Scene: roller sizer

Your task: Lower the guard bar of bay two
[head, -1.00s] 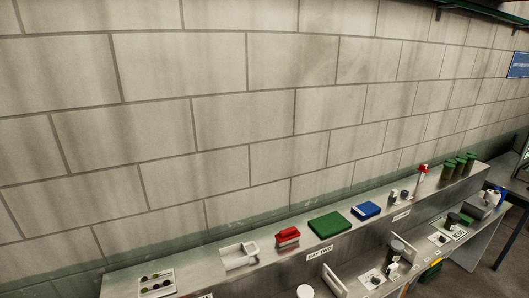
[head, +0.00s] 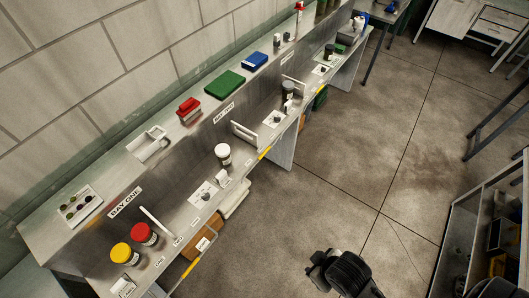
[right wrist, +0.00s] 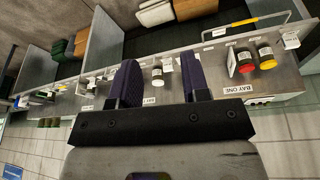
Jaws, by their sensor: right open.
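The BAY TWO label (head: 224,113) is on the bench's raised back ledge, in the middle of the head view. Below it a white bar-like frame (head: 244,134) stands at an angle on the lower shelf. A short yellow piece (head: 265,153) shows at that shelf's front edge. I cannot tell for certain which part is bay two's guard bar. My right gripper (right wrist: 160,60) is open and empty in the right wrist view, its dark fingers over the bench picture, apart from visible objects. My left gripper is not in view.
BAY ONE (head: 125,202) has a yellow-lidded jar (head: 124,254), a red-lidded jar (head: 145,235) and a yellow bar (head: 200,262) in front. A white-lidded jar (head: 223,154) stands farther along. A green box (head: 225,83) lies on the ledge. The floor (head: 340,170) beside the bench is mostly clear.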

